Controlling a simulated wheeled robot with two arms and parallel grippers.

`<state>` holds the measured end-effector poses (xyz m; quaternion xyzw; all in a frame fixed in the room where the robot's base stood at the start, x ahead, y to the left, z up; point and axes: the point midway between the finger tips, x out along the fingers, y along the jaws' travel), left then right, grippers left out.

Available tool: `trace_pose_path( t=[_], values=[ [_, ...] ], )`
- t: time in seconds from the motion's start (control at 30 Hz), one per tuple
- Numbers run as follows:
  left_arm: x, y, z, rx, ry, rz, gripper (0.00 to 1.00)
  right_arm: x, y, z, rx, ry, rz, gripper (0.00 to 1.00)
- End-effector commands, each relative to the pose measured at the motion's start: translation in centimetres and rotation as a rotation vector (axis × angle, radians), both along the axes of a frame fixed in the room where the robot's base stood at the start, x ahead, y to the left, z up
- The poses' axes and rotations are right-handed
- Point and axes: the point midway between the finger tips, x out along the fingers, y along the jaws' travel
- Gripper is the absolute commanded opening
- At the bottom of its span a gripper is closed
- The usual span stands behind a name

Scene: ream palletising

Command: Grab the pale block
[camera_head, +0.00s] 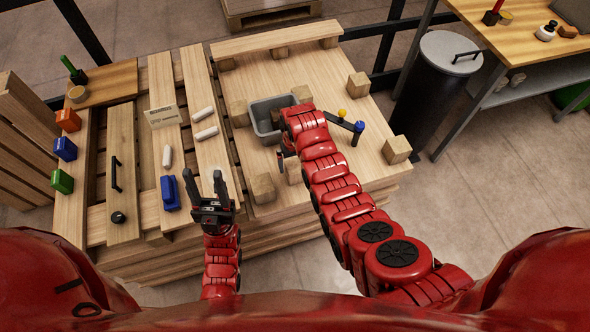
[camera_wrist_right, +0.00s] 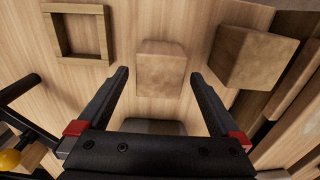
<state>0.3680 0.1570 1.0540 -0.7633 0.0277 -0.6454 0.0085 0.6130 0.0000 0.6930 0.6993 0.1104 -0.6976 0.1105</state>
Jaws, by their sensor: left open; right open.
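A pale wooden block (camera_wrist_right: 160,66) lies between and beyond the two fingertips in the right wrist view. In the head view a pale block (camera_head: 293,172) shows beside my right gripper (camera_head: 285,158), partly hidden by it. My right gripper (camera_wrist_right: 158,76) is open, with its jaws pointing at the block; I cannot tell whether they touch it. A browner block (camera_wrist_right: 243,58) sits right of the jaws; it also shows in the head view (camera_head: 264,188). My left gripper (camera_head: 204,178) is open and empty over the slatted pallet, right of a blue object.
A grey bin (camera_head: 262,122) stands just left of my right wrist. Several wooden blocks, such as one at the right (camera_head: 397,149), stand around the board. A square wooden frame (camera_wrist_right: 105,35) lies left of the pale block. A levered stand (camera_head: 343,121) is right of the arm.

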Motion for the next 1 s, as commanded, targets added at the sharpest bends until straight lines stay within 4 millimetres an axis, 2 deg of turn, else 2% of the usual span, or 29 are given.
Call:
trace_pose_path(
  t=[0.3,0.73,0.77,1.0],
  values=[
    [0.0,0.0,0.5,0.000,0.000,0.000,0.50,0.1,0.0,-2.7,-0.001,0.007,0.000,1.00],
    [0.0,0.0,0.5,0.000,0.000,0.000,0.50,0.1,0.0,-3.5,0.000,0.003,0.000,1.00],
    [0.0,0.0,0.5,0.000,0.000,0.000,0.50,0.1,0.0,-3.5,0.000,0.003,0.000,0.98],
    [0.0,0.0,0.5,0.000,0.000,0.000,0.50,0.1,0.0,-3.5,0.000,0.003,0.000,0.55]
  ],
)
